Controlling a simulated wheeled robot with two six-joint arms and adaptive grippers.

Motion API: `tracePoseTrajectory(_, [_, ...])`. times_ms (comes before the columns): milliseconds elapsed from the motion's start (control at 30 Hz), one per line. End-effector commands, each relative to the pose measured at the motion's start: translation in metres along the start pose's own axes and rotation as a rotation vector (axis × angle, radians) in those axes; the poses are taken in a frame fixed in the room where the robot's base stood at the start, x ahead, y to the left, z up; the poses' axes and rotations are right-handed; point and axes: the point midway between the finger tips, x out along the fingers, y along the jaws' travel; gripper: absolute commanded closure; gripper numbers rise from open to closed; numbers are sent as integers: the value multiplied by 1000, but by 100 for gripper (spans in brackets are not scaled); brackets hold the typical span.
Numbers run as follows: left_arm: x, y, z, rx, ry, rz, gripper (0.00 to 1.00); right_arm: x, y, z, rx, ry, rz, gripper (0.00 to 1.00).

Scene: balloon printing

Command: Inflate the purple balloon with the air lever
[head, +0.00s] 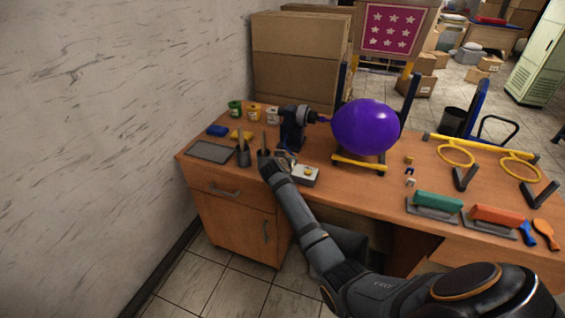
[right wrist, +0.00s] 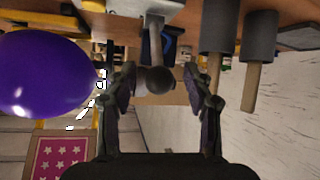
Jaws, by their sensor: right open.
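The purple balloon (head: 365,127) is large and round, attached at its left to the nozzle of a dark pump (head: 292,130) on the desk. It also shows at the left of the right wrist view (right wrist: 45,72). The air lever (right wrist: 157,45) is a grey rod with a dark ball knob, near a pale box (head: 305,175). My right gripper (right wrist: 165,85) is open, with the knob between its spread fingers and a gap visible on both sides. In the head view its fingers are hard to make out at the end of my arm. My left gripper is out of view.
Paint jars (head: 235,109) stand at the back. A green-handled tool (head: 438,201) and an orange-handled one (head: 496,216) lie at the right. The wall borders the desk's left side.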

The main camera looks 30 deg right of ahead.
Motion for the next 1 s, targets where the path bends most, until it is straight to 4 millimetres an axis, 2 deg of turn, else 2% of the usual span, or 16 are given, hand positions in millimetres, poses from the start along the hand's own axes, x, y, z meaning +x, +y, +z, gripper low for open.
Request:
tracePoseTrajectory(300, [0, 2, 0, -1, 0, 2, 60, -74, -1, 1, 3, -1, -3, 48])
tracePoseTrajectory(500, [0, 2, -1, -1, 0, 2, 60, -104, -1, 1, 1, 0, -3, 48])
tracePoseTrajectory(633, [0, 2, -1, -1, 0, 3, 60, -110, 0, 1, 0, -1, 0, 48])
tracePoseTrajectory(1000, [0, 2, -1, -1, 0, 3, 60, -110, 0, 0, -1, 0, 0, 48])
